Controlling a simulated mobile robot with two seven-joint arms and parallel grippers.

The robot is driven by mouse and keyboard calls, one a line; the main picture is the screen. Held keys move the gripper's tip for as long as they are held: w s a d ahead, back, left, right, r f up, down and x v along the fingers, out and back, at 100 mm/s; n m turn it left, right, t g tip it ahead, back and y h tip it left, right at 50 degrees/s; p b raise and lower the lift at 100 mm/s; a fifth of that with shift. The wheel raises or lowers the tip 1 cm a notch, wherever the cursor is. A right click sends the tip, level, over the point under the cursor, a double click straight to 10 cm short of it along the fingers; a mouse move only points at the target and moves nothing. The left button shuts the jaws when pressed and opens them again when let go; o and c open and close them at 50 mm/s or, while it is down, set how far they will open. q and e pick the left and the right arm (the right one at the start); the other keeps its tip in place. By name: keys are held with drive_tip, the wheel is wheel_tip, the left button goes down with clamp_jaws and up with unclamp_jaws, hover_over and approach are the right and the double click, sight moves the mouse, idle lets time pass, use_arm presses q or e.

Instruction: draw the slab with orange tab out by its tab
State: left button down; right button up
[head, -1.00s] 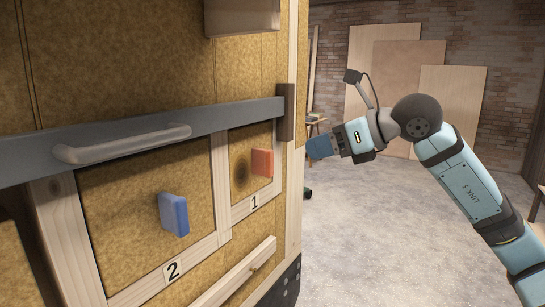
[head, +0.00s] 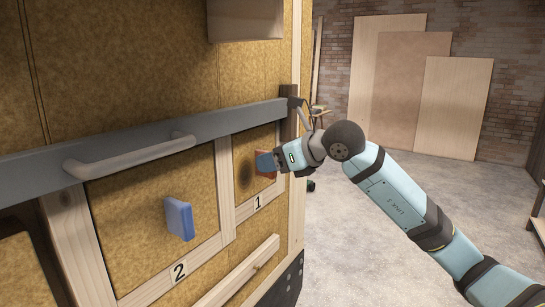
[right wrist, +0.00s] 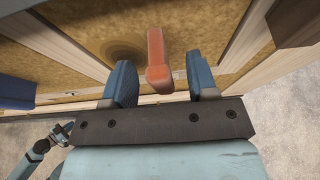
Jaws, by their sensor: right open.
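The slab with the orange tab (right wrist: 158,70) is the panel marked 1 (head: 245,203), with a dark round stain beside the tab. In the head view the orange tab (head: 266,176) is mostly hidden behind my right gripper (head: 266,163). In the right wrist view my right gripper (right wrist: 165,85) is open, its two blue fingers on either side of the tab's line. The tab's near end lies between the fingertips, nearer the right finger, with gaps on both sides.
A panel marked 2 (head: 140,215) with a blue tab (head: 179,218) is to the left. A grey bar (head: 225,120) with a handle (head: 130,155) runs above both panels. A wooden rail (head: 235,272) juts out below. Open floor lies to the right.

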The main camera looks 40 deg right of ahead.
use_arm(q)
drive_tip(key=shift+d, duration=0.15)
use_arm(e)
drive_tip(key=shift+w, duration=0.15)
clamp_jaws()
use_arm(q)
drive_tip(key=shift+d, duration=0.1)
drive_tip(key=shift+f, duration=0.2)
